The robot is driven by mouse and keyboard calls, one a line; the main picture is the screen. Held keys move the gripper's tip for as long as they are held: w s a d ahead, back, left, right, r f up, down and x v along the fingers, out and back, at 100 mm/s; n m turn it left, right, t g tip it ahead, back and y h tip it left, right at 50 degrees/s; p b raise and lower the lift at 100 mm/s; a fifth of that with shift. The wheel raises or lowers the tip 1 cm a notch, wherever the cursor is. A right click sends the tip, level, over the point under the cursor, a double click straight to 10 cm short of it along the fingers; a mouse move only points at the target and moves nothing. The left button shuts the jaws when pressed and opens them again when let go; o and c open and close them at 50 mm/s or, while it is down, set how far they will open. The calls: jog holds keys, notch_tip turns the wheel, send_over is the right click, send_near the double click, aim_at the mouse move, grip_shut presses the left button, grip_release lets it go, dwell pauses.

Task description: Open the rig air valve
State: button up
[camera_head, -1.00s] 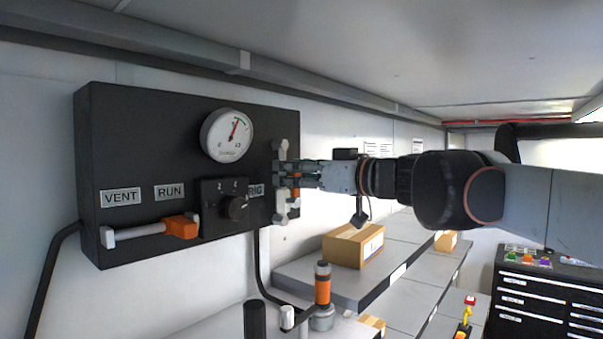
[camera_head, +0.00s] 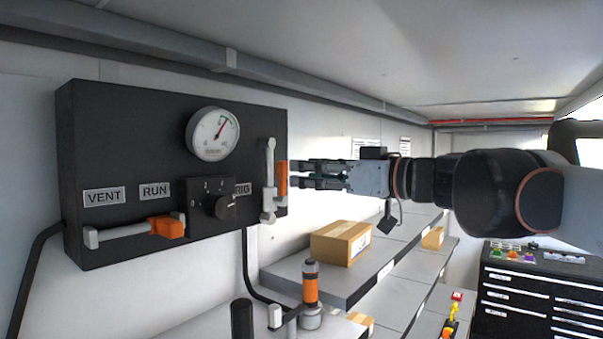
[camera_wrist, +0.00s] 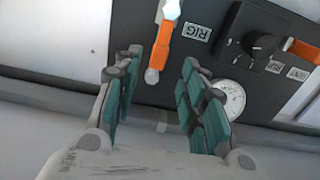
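The handle beside the RIG label, a pale bar with an orange grip (camera_head: 282,180), stands upright at the right end of the black panel (camera_head: 120,130). In the wrist view its orange grip (camera_wrist: 162,45) slants down to a pale end near the space between my fingertips. My gripper (camera_head: 297,175) points at the grip from the right, its fingertips just short of it. My gripper is open and empty, with green finger pads apart in the wrist view (camera_wrist: 161,62). The RIG label (camera_head: 242,189) is partly hidden by the knob's housing.
The panel also bears a round gauge (camera_head: 213,134), a black knob (camera_head: 224,207) and a horizontal orange-ended handle (camera_head: 166,227) under the VENT and RUN labels. A cardboard box (camera_head: 341,243) sits on the shelf below my gripper. An orange-banded fitting (camera_head: 310,285) stands below the panel.

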jog(key=s+d+f+m+g+h, duration=0.15)
jog(key=s+f, duration=0.25)
jog(key=f, duration=0.4)
jog(key=s+a+f+m+g+h, duration=0.1)
jog(key=s+f+h, duration=0.2)
jog(key=f, duration=0.4)
jog(key=s+d+f+m+h, duration=0.3)
jog(key=s+d+f, duration=0.25)
jog(key=f, duration=0.35)
jog(key=s+d+f+m+g+h, duration=0.1)
jog(key=s+d+f+m+h, duration=0.1)
jog(key=s+d+f+h, duration=0.5)
jog(key=s+d+f+m, duration=0.3)
jog(key=d+f, duration=0.1)
jog(key=f, duration=0.7)
notch_tip(320, 180, down, 32)
jog(key=b, duration=3.3)
jog(key=shift+w+f, duration=0.2)
jog(key=shift+w, duration=0.05)
jog(key=shift+a, duration=0.1)
